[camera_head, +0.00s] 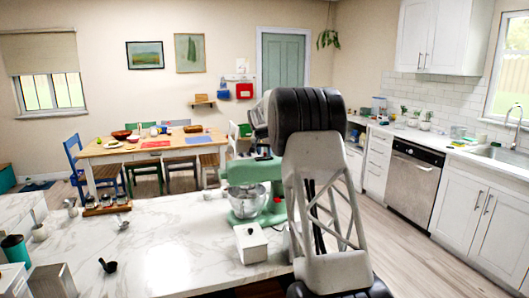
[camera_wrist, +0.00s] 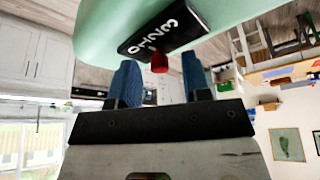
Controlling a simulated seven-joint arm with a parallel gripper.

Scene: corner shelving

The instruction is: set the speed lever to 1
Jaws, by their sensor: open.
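The mint-green stand mixer (camera_head: 243,172) stands on the marble counter with its metal bowl (camera_head: 246,196). In the wrist view its green body (camera_wrist: 95,30) fills the top, with a black speed panel (camera_wrist: 165,30) bearing white digits that appear turned over. The red-tipped speed lever (camera_wrist: 160,62) projects from the panel. I cannot tell exactly which digit it points at. My gripper (camera_wrist: 159,68) is open, its two blue fingers on either side of the red knob in the picture. No contact with the knob is visible. In the head view my arm hides the gripper.
A white lidded box (camera_head: 250,244) stands in front of the mixer. A rack of small jars (camera_head: 106,205) and a black scoop (camera_head: 108,265) lie on the counter (camera_head: 165,262) to the left. A dining table (camera_head: 150,148) stands behind. The counter's middle is mostly clear.

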